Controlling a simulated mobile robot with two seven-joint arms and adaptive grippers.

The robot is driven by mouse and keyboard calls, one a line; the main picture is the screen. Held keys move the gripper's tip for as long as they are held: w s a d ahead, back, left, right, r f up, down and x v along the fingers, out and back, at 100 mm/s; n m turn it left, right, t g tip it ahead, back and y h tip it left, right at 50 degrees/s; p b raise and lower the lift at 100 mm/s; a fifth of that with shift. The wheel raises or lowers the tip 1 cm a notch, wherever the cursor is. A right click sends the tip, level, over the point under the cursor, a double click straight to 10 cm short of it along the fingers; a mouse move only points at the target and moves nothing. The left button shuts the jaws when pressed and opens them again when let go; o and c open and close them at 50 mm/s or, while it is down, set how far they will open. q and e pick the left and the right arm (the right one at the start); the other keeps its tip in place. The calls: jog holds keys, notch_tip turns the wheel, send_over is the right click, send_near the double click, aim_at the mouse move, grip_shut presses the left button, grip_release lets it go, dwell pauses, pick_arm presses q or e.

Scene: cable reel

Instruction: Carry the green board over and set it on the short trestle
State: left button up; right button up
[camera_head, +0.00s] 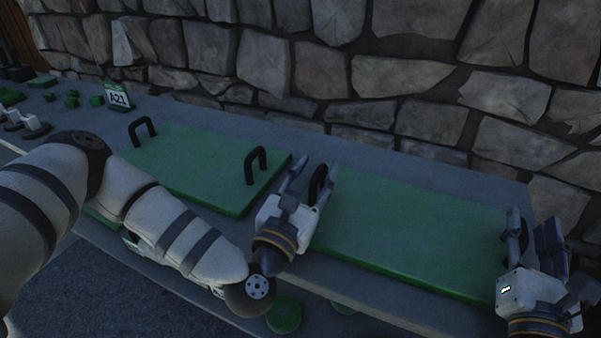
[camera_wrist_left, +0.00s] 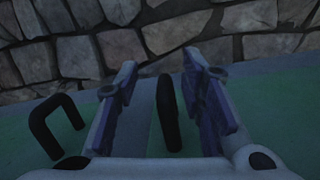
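A flat green board (camera_head: 410,230) with a black handle at each end lies on the right part of the grey bench. My left gripper (camera_head: 306,182) is at its left handle (camera_head: 317,182). In the left wrist view the open fingers (camera_wrist_left: 165,100) stand on either side of that handle (camera_wrist_left: 168,115), with gaps showing. My right gripper (camera_head: 532,225) is at the board's right end, fingers apart around the right handle, which is partly hidden. A second green board (camera_head: 190,165) with two black handles lies to the left. I cannot make out which support is the short trestle.
A stone wall (camera_head: 400,80) runs close behind the grey bench (camera_head: 440,172). A small sign (camera_head: 117,96) and several green blocks (camera_head: 72,98) sit at the far left. A round green piece (camera_head: 284,315) shows below the front edge.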

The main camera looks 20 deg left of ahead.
pick_arm(q)
jog(key=shift+s, duration=0.2)
pick_arm(e)
jog(key=shift+a, duration=0.1)
pick_arm(q)
jog(key=s, duration=0.3)
jog(key=s+f, duration=0.1)
jog(key=s, duration=0.7)
jog(key=shift+s+f, duration=0.2)
jog(key=shift+f, duration=0.2)
pick_arm(e)
jog(key=shift+s+f, duration=0.1)
jog(key=shift+s, duration=0.05)
jog(key=s, duration=0.4)
jog(key=s+f, duration=0.1)
jog(key=s, duration=0.6)
jog(key=shift+s+f, duration=0.4)
